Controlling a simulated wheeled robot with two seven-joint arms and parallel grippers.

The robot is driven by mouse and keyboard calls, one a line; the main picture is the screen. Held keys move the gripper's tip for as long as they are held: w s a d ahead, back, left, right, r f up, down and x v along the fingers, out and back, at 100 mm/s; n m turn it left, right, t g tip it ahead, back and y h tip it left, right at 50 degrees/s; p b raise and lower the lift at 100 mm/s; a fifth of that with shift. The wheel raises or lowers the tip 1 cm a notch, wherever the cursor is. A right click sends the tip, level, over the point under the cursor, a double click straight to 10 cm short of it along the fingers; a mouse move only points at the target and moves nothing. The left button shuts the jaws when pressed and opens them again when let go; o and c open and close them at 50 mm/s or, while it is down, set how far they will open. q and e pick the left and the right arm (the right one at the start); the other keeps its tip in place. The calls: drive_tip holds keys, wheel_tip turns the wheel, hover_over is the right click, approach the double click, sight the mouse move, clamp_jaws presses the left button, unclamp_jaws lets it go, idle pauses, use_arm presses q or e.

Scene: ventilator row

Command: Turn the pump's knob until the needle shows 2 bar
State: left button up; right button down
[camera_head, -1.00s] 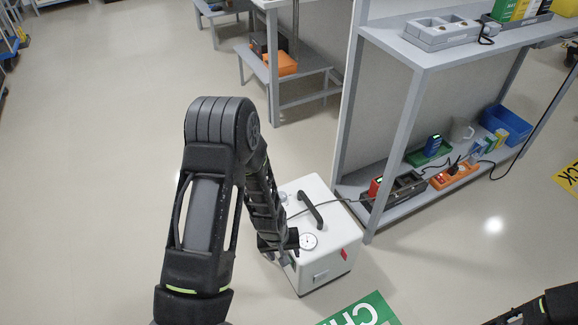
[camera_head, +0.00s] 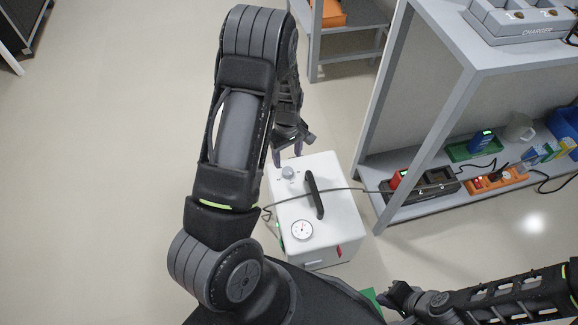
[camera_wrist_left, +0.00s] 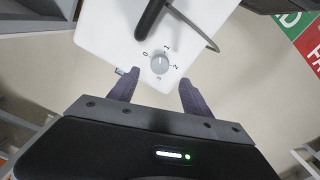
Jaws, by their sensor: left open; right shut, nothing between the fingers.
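The pump (camera_head: 338,205) is a white box on the floor with a black carrying handle (camera_head: 315,196). Its round gauge (camera_head: 302,230) has a white face; the needle is too small to read. The grey knob (camera_head: 288,172) sits on top near the far edge. In the left wrist view the knob (camera_wrist_left: 160,63) has a printed scale from 0 to 3 around it. My left gripper (camera_head: 288,154) is open, its fingers (camera_wrist_left: 159,86) pointing at the knob from either side and apart from it. My right gripper (camera_head: 392,299) is shut and empty at the lower right.
A grey shelf unit (camera_head: 440,125) stands right of the pump, with a charger (camera_head: 520,20) on top and an orange power strip (camera_head: 495,180) below. A dark cable (camera_head: 350,189) crosses the pump's top. The floor left of the pump is clear.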

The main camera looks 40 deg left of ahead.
sight(288, 171)
use_arm(q)
drive_tip(key=shift+f+b, duration=1.15)
drive_tip(key=shift+f, duration=2.75)
clamp_jaws()
